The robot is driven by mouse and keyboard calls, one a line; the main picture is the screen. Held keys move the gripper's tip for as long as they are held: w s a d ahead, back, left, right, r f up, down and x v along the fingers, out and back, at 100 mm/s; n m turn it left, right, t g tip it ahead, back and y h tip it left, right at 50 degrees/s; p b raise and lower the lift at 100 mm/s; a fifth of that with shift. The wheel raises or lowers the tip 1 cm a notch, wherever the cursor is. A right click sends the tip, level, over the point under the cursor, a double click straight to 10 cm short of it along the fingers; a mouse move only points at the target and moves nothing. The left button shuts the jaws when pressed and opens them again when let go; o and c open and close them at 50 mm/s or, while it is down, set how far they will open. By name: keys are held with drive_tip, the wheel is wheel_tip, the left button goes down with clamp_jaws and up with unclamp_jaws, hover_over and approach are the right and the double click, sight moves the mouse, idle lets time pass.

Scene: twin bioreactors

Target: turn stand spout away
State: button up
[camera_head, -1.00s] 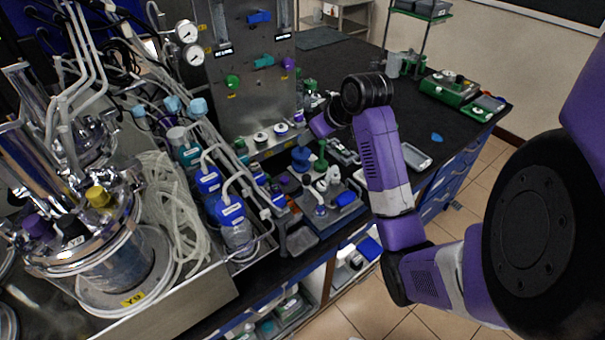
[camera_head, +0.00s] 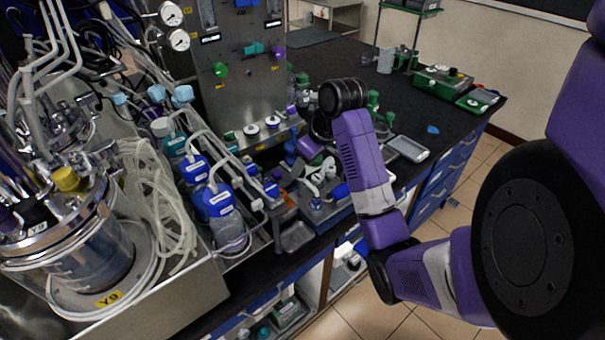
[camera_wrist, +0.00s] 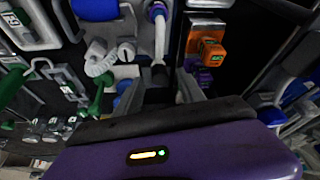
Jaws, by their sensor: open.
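A small blue-based stand (camera_head: 325,209) with white and grey fittings sits near the front edge of the black bench, below my wrist. A pale spout-like tube (camera_head: 318,172) shows on it, partly hidden by my arm. In the head view the fingertips are mostly hidden.
Blue-capped bottles (camera_head: 213,200) in a metal tray stand left of the stand. A steel panel (camera_head: 237,80) with coloured knobs rises behind. An orange block (camera_wrist: 211,47) is right of my fingers.

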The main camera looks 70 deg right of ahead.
drive_tip(key=shift+w+d+f, duration=0.1)
drive_tip(key=shift+w+f, duration=0.15)
drive_tip(key=shift+f, duration=0.35)
clamp_jaws()
idle(1.1)
